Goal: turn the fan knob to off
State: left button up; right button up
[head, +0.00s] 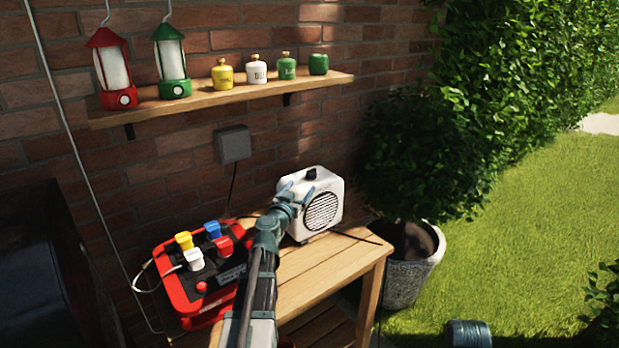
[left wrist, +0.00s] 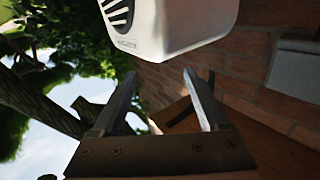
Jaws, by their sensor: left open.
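The fan is a white box (head: 330,190) with a round dark grille, standing at the back of the wooden table. A small black part, which looks like the knob (head: 311,174), sits on its top; its setting is too small to read. My left gripper (head: 297,191) is open and empty, in front of the fan's left side in the head view. In the left wrist view the fan's white body (left wrist: 185,25) is above the open jaws (left wrist: 162,75), with nothing between the fingers. The knob is not visible there.
A red box (head: 172,283) with yellow, blue and white plugs sits on the left of the table (head: 325,270). A shelf (head: 215,97) above holds two lanterns and several small canisters. A potted bush (head: 410,275) stands right of the table. The table's front right is clear.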

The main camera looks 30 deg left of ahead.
aim_at(310, 176)
pick_arm(q)
jog(key=w, duration=0.2)
jog(key=w+a, duration=0.1)
jog(key=w, duration=0.5)
jog(key=shift+w+a, duration=0.25)
jog(key=shift+a, duration=0.1)
grip_shut()
jog(key=shift+d+y, duration=0.1)
jog(key=shift+y, duration=0.2)
